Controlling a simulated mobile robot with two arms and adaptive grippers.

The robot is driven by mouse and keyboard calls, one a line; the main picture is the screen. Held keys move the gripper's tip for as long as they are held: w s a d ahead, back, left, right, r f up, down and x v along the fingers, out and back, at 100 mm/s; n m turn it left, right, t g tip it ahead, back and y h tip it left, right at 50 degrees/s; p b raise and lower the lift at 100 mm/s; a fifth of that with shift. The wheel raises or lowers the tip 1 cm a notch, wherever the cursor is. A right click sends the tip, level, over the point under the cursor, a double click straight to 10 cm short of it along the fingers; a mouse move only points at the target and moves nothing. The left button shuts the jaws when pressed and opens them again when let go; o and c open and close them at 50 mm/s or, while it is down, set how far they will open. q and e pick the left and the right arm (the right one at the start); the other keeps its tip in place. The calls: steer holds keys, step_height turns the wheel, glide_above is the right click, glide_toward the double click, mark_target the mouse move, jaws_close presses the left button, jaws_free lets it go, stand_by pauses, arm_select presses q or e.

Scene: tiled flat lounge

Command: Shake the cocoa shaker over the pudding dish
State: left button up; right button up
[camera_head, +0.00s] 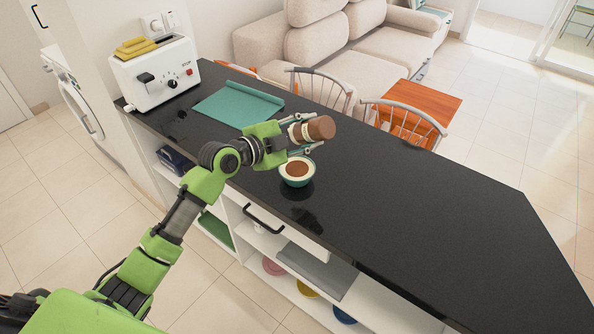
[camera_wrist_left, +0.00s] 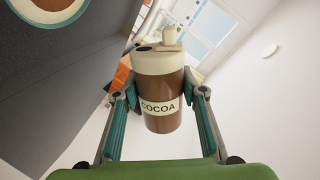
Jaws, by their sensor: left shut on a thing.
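The cocoa shaker (camera_head: 321,127) is brown with a cream lid and a label reading COCOA. My left gripper (camera_head: 300,134) is shut on it and holds it tipped well over from upright, above the counter. In the left wrist view the shaker (camera_wrist_left: 160,86) sits between both fingers, its lid toward the top of the picture. The pudding dish (camera_head: 296,181), a small green-and-white bowl with brown content, stands on the black counter just below the shaker in the head view. Part of the dish (camera_wrist_left: 75,14) shows at the top left of the wrist view. My right gripper is not in view.
The black counter (camera_head: 430,215) is clear to the right of the dish. A teal mat (camera_head: 235,105) lies behind the arm, and a white toaster (camera_head: 158,75) stands at the far left end. Chairs (camera_head: 412,118) line the far edge. Open shelves are below the near side.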

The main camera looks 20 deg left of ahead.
arm_select(q)
step_height(320, 180, down, 4)
steer(key=b, duration=0.4)
steer(key=shift+f, duration=0.2)
steer(key=shift+r, duration=0.15)
steer(key=shift+r, duration=0.15)
stand_by(0.3)
steer(key=shift+r+p, duration=1.45)
steer(key=shift+r, duration=0.45)
steer(key=shift+f, duration=0.1)
